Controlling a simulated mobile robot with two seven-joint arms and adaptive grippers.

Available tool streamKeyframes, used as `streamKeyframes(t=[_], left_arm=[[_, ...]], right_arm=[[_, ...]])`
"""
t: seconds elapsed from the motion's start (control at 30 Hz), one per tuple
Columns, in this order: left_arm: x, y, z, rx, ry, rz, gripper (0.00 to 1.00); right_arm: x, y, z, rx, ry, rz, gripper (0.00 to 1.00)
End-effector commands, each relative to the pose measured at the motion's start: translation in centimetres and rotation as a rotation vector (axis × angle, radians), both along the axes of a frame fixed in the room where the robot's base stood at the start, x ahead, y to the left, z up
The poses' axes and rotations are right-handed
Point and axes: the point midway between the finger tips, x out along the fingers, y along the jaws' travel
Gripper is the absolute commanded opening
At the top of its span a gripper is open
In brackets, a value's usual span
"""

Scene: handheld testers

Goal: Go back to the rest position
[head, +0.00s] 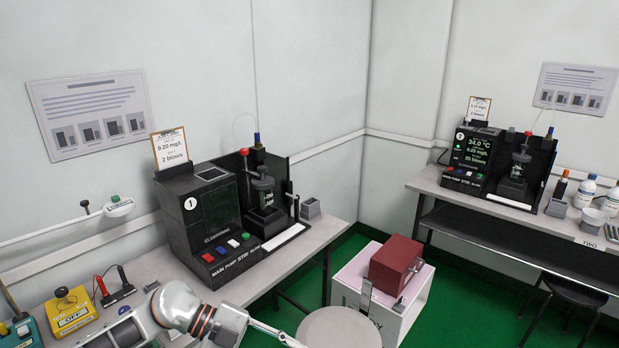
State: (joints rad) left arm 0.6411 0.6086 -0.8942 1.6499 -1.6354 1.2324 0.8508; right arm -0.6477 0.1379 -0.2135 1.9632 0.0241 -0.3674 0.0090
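A silver-grey jointed piece with dark and orange bands crosses the bottom edge, left of centre, over the front of the left bench (268,287). It looks like part of my own arm. No gripper fingers can be made out on it. I see neither my left nor my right gripper, so what they hold is hidden from me.
A black machine marked 1 (208,222) stands on the left bench, a yellow tester (70,312) nearer. A dark red box (394,264) sits on a white cabinet (400,318) beside a round stool (340,328). A second machine (474,156) stands on the right bench (436,182).

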Motion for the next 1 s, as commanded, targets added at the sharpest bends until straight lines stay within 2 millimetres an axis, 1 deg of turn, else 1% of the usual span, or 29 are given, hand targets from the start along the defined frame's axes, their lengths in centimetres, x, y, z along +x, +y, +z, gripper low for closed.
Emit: streamKeyframes(t=[0.03, 0.1, 0.2, 0.27, 0.33, 0.4, 0.47, 0.57, 0.6, 0.67, 0.7, 0.73, 0.77, 0.8, 0.87, 0.9, 1.0], left_arm=[[-1.1, -2.0, 0.7, -0.115, 0.004, 0.022, 0.28], [-1.6, -3.9, 2.2, -0.261, -0.004, 0.08, 0.28], [-1.5, -5.3, 4.1, -0.446, -0.005, 0.204, 0.28], [-1.0, -5.4, 4.9, -0.538, 0.002, 0.299, 0.28], [-0.2, -4.8, 5.3, -0.624, 0.015, 0.427, 0.28], [0.8, -3.5, 5.0, -0.687, 0.036, 0.569, 0.28], [1.5, -2.0, 4.2, -0.72, 0.06, 0.698, 0.28], [2.2, 1.2, 1.4, -0.733, 0.114, 0.921, 0.28], [2.2, 2.6, -0.1, -0.723, 0.141, 1.012, 0.28], [1.8, 4.8, -2.8, -0.692, 0.185, 1.142, 0.28], [1.2, 6.3, -4.8, -0.66, 0.22, 1.228, 0.28], [0.6, 7.5, -6.4, -0.633, 0.247, 1.289, 0.28], [-0.1, 8.5, -8.0, -0.603, 0.277, 1.348, 0.28], [-1.3, 9.9, -10.1, -0.557, 0.317, 1.419, 0.28], [-3.3, 11.7, -13.0, -0.488, 0.373, 1.507, 0.28], [-4.6, 12.7, -14.7, -0.443, 0.408, 1.556, 0.28], [-8.0, 14.5, -18.2, -0.342, 0.489, 1.644, 0.28]], right_arm=[[0.0, 0.0, 0.0, 0.0, 0.0, 0.0, 0.0], [0.0, 0.0, 0.0, 0.0, 0.0, 0.0, 0.0], [0.0, 0.0, 0.0, -0.001, 0.001, 0.0, 0.0], [0.0, -0.1, 0.0, -0.001, 0.002, 0.0, 0.0], [-0.1, -0.1, -0.1, -0.002, 0.001, 0.0, 0.0], [-0.1, -0.1, -0.1, -0.003, 0.001, 0.0, 0.0], [-0.1, -0.1, -0.1, -0.003, 0.001, 0.0, 0.0], [-0.1, -0.1, -0.1, -0.003, 0.002, 0.0, 0.0], [-0.1, -0.1, -0.1, -0.003, 0.002, 0.0, 0.0], [-0.1, -0.1, -0.1, -0.003, 0.002, 0.0, 0.0], [-0.1, -0.1, -0.1, -0.003, 0.002, 0.0, 0.0], [-0.1, -0.1, -0.1, -0.003, 0.002, 0.0, 0.0], [-0.1, -0.1, -0.1, -0.003, 0.002, 0.0, 0.0], [-0.1, -0.1, -0.1, -0.003, 0.002, 0.001, 0.0], [-0.1, -0.1, -0.1, -0.003, 0.003, 0.001, 0.0], [-0.1, -0.1, -0.1, -0.003, 0.003, 0.001, 0.0], [-0.1, -0.2, -0.1, -0.003, 0.003, 0.001, 0.0]])
